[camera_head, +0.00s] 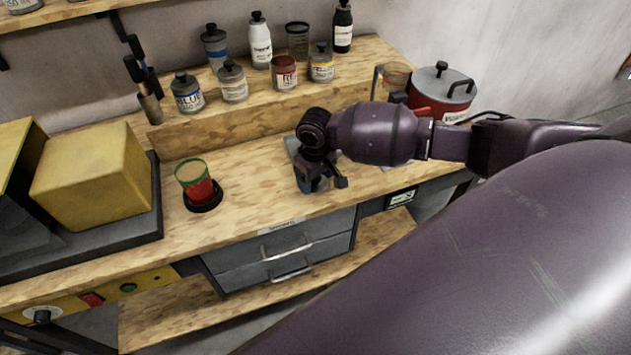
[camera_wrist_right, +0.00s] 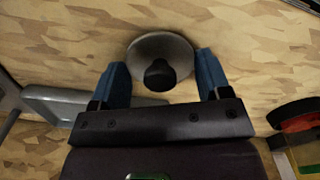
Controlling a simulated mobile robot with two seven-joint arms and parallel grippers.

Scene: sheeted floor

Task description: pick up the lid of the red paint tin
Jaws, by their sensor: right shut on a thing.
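A round grey lid with a black knob (camera_wrist_right: 160,76) lies between the two blue fingers of my right gripper in the right wrist view. My right gripper (camera_head: 318,184) is shut on this lid, low over the middle of the bench; in the wrist view it shows from behind (camera_wrist_right: 162,88). What is under the lid is hidden. A small red-labelled tin (camera_head: 285,76) stands on the raised back shelf. A large red pot-like tin with a grey lid and black handles (camera_head: 441,92) stands at the bench's right end. I cannot tell which tin the held lid belongs to. My left gripper is not in view.
A red and green cup (camera_head: 194,182) stands in a black ring holder left of my right gripper. Several jars and bottles line the back shelf (camera_head: 240,125). A yellow block (camera_head: 92,178) fills the left end. Bare bench lies between the cup and the gripper.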

